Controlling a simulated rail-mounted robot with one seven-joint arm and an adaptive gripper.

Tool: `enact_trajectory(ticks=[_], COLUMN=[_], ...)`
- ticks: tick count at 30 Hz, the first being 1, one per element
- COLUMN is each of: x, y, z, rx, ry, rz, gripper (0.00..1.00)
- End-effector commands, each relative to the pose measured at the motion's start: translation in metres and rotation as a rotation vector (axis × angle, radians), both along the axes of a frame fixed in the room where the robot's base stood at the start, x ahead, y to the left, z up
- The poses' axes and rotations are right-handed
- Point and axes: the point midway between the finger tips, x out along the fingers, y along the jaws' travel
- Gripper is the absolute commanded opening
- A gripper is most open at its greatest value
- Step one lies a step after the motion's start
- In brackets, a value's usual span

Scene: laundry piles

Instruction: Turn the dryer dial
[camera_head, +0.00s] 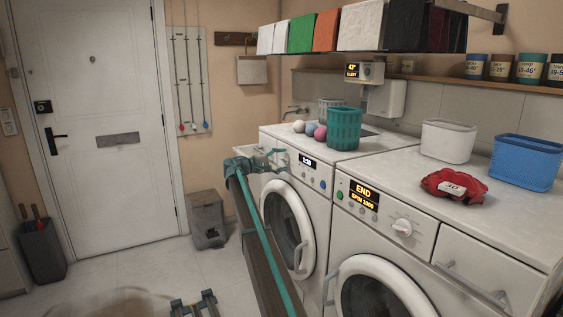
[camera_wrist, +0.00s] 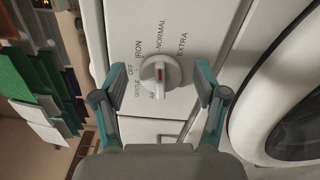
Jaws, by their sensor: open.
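The dryer dial (camera_wrist: 160,73) is a round white knob with a red mark, on a white panel. Labels around it read OFF, IRON, NORMAL, EXTRA, GENTLE and a partly hidden one. My gripper (camera_wrist: 158,76) is open, with one teal-edged finger on each side of the dial in the picture and a gap to both. I cannot tell how far the fingertips are from the panel. In the head view my gripper (camera_head: 272,154) is at the left end of the left machine's front panel. This left machine (camera_head: 317,208) has a small lit display, and its dial is hidden there.
The right machine (camera_head: 470,250) shows END, SPIN 1000 and has its own white dial (camera_head: 402,227). On top stand a teal basket (camera_head: 344,128), coloured balls, a red cloth (camera_head: 454,185), and white and blue bins. A shelf of folded laundry hangs above.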

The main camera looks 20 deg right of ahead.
Motion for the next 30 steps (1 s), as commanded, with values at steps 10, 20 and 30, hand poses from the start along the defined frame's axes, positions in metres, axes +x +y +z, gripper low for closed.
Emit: enact_trajectory(ticks=[10, 20, 30], x=[-0.002, -0.008, -0.011], y=[0.020, 0.082, 0.117], z=[0.000, 0.000, 0.000], rx=[-0.001, 0.001, 0.000], ry=[0.000, 0.000, 0.000], rz=[0.002, 0.003, 0.000], gripper=[0.72, 0.72, 0.72])
